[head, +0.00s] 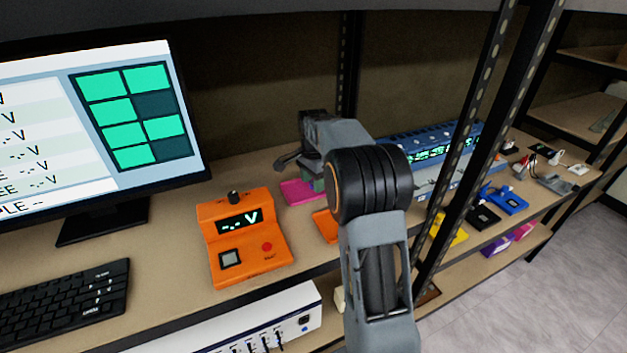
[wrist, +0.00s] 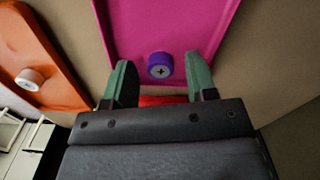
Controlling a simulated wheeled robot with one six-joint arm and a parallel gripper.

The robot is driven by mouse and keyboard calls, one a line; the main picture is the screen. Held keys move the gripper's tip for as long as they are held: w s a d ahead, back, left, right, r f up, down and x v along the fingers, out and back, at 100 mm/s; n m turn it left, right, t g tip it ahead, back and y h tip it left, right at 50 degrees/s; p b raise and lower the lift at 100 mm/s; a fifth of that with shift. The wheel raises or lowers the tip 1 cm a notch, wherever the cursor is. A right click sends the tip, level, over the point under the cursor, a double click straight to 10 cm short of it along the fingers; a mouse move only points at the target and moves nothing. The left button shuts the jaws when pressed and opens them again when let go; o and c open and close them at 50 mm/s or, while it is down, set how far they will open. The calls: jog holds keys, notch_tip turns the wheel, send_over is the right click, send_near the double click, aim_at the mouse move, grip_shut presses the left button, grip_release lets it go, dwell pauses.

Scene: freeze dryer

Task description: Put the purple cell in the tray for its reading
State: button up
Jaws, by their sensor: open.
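The purple cell (wrist: 160,66) is a small round piece with a plus mark on its top, in the wrist view. It is on the magenta tray (wrist: 200,18), close to the tray's near edge. My gripper (wrist: 161,82) is open, with one green fingertip on each side of the cell and a visible gap to both. In the head view the magenta tray (head: 297,192) shows left of my arm, and the arm hides the cell. An orange meter (head: 243,240) with a "-.- V" display stands left of the trays.
An orange tray (wrist: 38,58) holding a white-topped cell (wrist: 29,79) lies left of the magenta tray. A monitor (head: 95,115) and keyboard (head: 65,300) are at the left. A black shelf post (head: 465,150) and a blue device (head: 430,150) are at the right.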

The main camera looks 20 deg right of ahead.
notch_tip(320, 180, up, 12)
jog(key=s+a+n+t, duration=0.2)
jog(key=s+a+n, duration=0.55)
jog(key=s, duration=0.45)
jog(key=s+a+f+n+t, duration=0.1)
jog(key=s+f+n, duration=0.3)
jog(key=s, duration=0.2)
jog(key=s+a+f+n+t, duration=0.1)
jog(key=s+a+f+n, duration=0.1)
jog(key=s, duration=0.4)
notch_tip(320, 180, down, 2)
jog(key=shift+s+a+f+n+p, duration=0.15)
jog(key=shift+s+a+n+p, duration=0.15)
jog(key=shift+n, duration=0.55)
